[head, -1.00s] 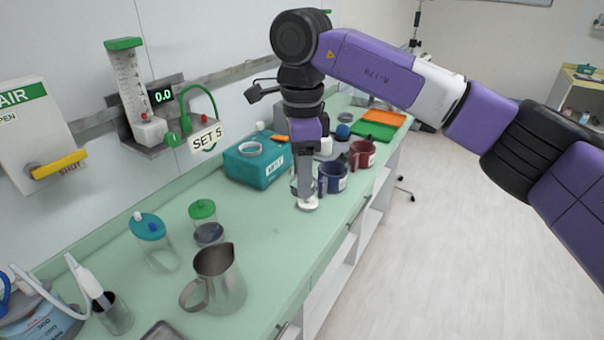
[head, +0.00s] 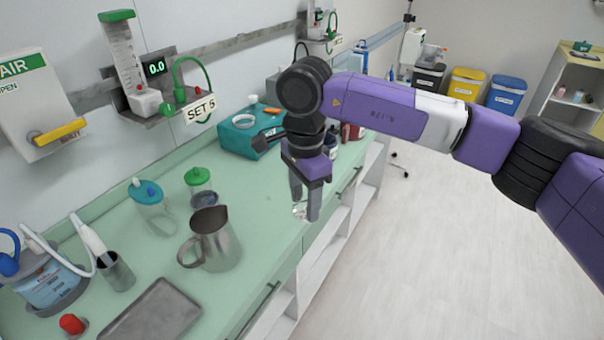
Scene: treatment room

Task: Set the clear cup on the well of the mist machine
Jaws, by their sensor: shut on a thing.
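My gripper (head: 306,203) is shut on the small clear cup (head: 299,211), which is partly hidden by the fingers. In the picture the gripper and cup appear at the counter's front edge, to the lower right of the mist machine. The mist machine (head: 236,143) is a teal box at the back of the counter against the wall. Its well (head: 243,121) shows as a pale ring on top, with nothing seen standing on it. My arm hides the box's right end.
A metal tray (head: 155,318) lies at the front left. Mugs (head: 346,132) are partly hidden behind my arm. The counter's middle is clear.

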